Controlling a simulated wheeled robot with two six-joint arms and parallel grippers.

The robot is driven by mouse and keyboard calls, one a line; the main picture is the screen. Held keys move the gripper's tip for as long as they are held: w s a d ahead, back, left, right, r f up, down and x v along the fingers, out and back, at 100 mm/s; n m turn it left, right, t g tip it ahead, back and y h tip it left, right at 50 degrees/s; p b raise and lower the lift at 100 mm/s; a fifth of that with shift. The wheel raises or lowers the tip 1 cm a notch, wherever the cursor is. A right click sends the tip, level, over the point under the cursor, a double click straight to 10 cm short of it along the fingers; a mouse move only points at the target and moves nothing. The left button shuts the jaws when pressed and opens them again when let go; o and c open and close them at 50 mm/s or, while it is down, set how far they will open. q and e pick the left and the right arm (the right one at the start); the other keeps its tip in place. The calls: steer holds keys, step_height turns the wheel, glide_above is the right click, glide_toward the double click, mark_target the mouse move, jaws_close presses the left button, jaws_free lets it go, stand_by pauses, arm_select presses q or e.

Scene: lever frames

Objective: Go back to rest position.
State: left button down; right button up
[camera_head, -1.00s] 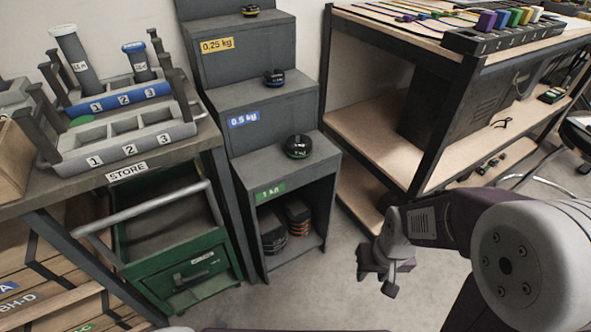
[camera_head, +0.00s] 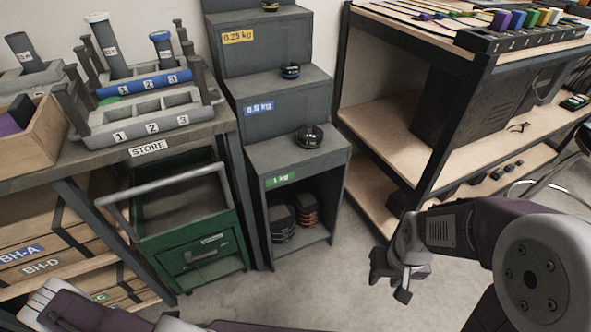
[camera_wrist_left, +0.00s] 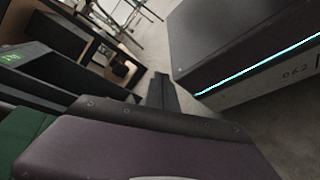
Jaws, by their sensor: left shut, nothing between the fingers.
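My right gripper (camera_head: 402,284) hangs over the bare floor in the head view, in front of the shelving, small and apart from everything. I cannot tell whether it is open or shut. My left arm (camera_head: 110,314) shows along the bottom left edge of the head view, but its fingers do not stand out there. In the left wrist view my left gripper (camera_wrist_left: 162,95) is a dark, narrow pair of fingers, shut with nothing between them, above the grey floor.
A stepped grey stand (camera_head: 275,87) carries black round weights. A green cart (camera_head: 203,240) stands beside it, next to the STORE bench (camera_head: 95,163) with numbered trays. A wooden shelf unit (camera_head: 440,190) is at right. Grey floor (camera_head: 330,285) between is clear.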

arm_select(q)
steer(key=w+a+r+m+g+y, duration=0.2)
steer(key=w+r+m+g+y, duration=0.3)
steer(key=w+r+g+y, duration=0.35)
steer(key=w+d+r+m+t+y, duration=0.45)
steer(key=d+r+t+y, duration=0.2)
steer(key=d+r, duration=0.55)
step_height(320, 180, up, 41)
steer(key=s+a+h+p, duration=0.1)
steer(key=s+p, duration=0.1)
steer(key=p, duration=3.8)
steer(key=shift+s+g, duration=0.3)
steer(key=shift+g, duration=0.1)
steer(key=shift+f+n, duration=0.2)
steer(key=shift+n, duration=0.05)
